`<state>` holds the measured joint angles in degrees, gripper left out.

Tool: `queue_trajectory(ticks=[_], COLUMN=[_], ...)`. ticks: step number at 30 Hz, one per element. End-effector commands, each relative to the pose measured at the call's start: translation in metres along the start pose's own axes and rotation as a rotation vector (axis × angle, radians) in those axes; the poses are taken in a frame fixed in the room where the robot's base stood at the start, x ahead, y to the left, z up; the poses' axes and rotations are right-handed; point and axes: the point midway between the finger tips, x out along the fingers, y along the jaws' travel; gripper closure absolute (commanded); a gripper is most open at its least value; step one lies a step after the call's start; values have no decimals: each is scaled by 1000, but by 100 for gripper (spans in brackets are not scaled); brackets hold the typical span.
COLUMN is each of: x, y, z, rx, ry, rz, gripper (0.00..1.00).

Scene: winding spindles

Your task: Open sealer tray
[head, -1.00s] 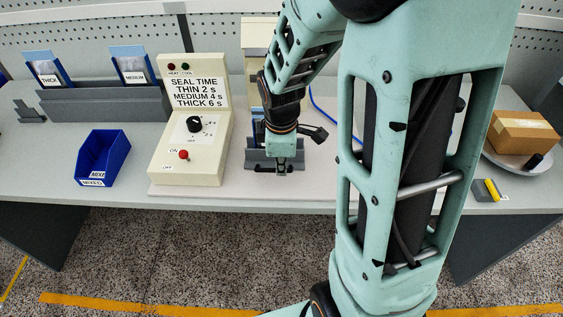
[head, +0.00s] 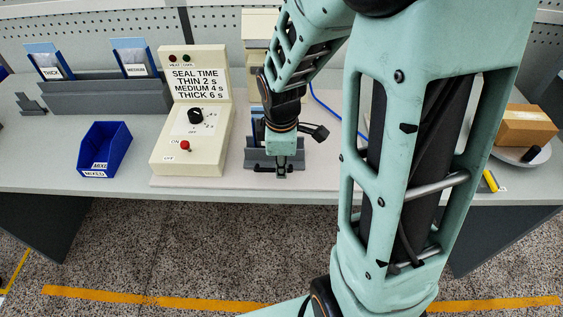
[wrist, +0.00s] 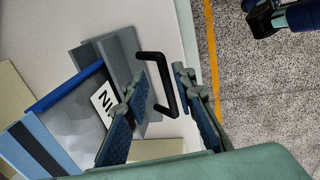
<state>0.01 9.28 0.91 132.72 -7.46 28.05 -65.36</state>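The sealer's grey tray (head: 255,155) is low at the front of the sealer in the head view, partly hidden by my arm. In the wrist view the grey tray (wrist: 122,55) has a black U-shaped handle (wrist: 165,75). A blue-framed pouch (wrist: 72,120) with a label reading "IN" at its visible end is beside it. My gripper (wrist: 162,75) is at the handle, one finger on each side of its bar, with a visible gap between the fingertips. In the head view my gripper (head: 283,167) points down over the tray's front. The contact there is too small to make out.
The cream control box (head: 198,140) with seal times stands left of the tray. A blue "MIXED" bin (head: 104,150) is farther left. A cardboard box (head: 525,125) rests on a plate at the right. The table's front edge is just before the tray.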

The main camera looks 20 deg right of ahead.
Motion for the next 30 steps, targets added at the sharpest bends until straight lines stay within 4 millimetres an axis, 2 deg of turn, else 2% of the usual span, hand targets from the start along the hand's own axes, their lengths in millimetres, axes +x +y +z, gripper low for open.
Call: queue_trajectory(ticks=[8,11,24,30], x=[-1,-7,-66,-75], y=[0,1,1,0], z=[0,0,0,0], rx=[0,0,0,0], ry=[0,1,1,0], rz=[0,2,3,1], gripper=[74,74,74,74])
